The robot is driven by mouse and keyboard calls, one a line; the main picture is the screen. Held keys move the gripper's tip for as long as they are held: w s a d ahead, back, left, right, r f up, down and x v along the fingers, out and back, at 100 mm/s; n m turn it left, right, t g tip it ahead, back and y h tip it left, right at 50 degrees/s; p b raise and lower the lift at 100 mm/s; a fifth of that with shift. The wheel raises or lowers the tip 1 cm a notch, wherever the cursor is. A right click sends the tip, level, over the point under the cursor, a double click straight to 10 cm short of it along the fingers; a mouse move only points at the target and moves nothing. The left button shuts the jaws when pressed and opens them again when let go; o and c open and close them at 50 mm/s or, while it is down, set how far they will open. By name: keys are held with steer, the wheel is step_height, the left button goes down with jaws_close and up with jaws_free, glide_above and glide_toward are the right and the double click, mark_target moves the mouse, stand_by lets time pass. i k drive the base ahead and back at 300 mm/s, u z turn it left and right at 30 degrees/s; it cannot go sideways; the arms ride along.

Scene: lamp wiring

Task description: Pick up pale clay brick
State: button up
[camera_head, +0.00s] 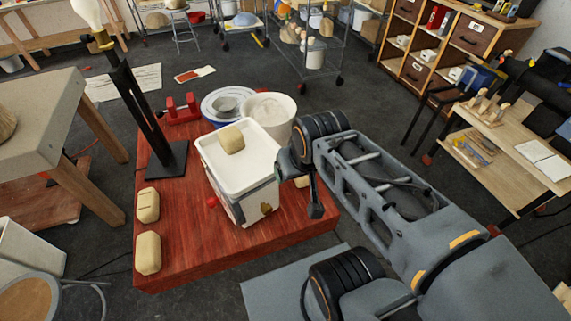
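A pale clay brick (231,140) lies on the white tray-like top (222,165) of a box on the low red wooden platform (185,258). Two similar pale bricks lie on the platform's left side: one brick (148,205) with a slot-like mark, and another brick (148,252) nearer the front corner. My gripper (314,208) points down at the right side of the platform, to the right of the white box. A small pale piece (302,181) shows beside it, partly hidden by it. I cannot tell whether the gripper holds it or is open.
A black lamp stand (166,160) with a bulb (88,12) rises from the platform's back left. A white bucket (271,108), a blue-rimmed dish (224,104) and a red object (182,110) stand behind the box. A grey-topped table (45,105) is left; a wooden bench (510,160) is right.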

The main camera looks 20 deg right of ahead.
mark_target(302, 181)
steer(key=u, duration=1.65)
steer(key=k, duration=0.6)
steer(key=z, duration=1.25)
steer(key=i, duration=0.4)
